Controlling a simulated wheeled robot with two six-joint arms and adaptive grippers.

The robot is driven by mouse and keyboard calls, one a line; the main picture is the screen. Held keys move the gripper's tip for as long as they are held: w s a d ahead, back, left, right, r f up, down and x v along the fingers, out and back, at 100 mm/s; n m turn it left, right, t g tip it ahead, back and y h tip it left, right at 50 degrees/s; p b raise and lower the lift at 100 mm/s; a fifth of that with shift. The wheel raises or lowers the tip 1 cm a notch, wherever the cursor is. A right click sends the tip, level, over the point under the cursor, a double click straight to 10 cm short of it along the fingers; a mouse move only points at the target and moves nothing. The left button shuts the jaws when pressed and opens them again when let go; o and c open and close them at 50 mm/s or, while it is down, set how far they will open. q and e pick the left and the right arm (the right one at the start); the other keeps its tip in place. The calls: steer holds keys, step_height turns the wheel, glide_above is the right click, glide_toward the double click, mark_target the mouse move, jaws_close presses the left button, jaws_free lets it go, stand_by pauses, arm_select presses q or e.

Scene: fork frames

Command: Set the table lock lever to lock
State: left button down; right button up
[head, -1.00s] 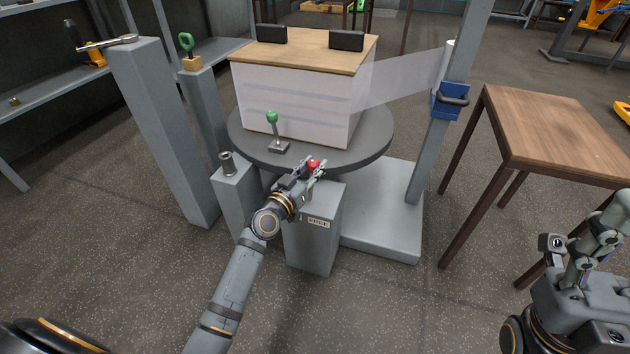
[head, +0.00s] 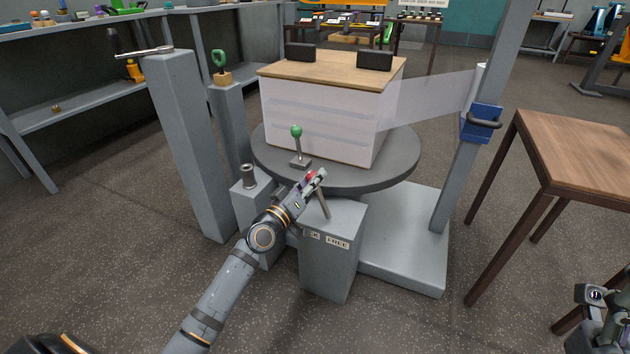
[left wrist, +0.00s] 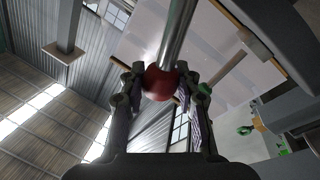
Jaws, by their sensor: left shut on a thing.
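The table lock lever is a metal shaft (head: 323,204) with a red knob (head: 311,175), standing on a grey pedestal (head: 330,275). The shaft leans up and to the left in the head view. On the pedestal front are a FREE label (head: 337,243) and, left of it, a label partly hidden by my arm, with only its end letters showing. My left gripper (head: 317,179) is shut on the red knob. In the left wrist view the knob (left wrist: 159,83) sits between the two fingers, with the shaft (left wrist: 178,35) running upward.
Behind the pedestal, a round grey table (head: 385,178) carries a wrapped box (head: 318,112) and a green-knobbed lever (head: 297,132). Grey posts (head: 190,140) stand left.

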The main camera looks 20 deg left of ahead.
arm_select(q)
steer(key=c, duration=0.9)
jaws_free()
steer(key=shift+a, duration=0.15)
step_height(320, 180, up, 10)
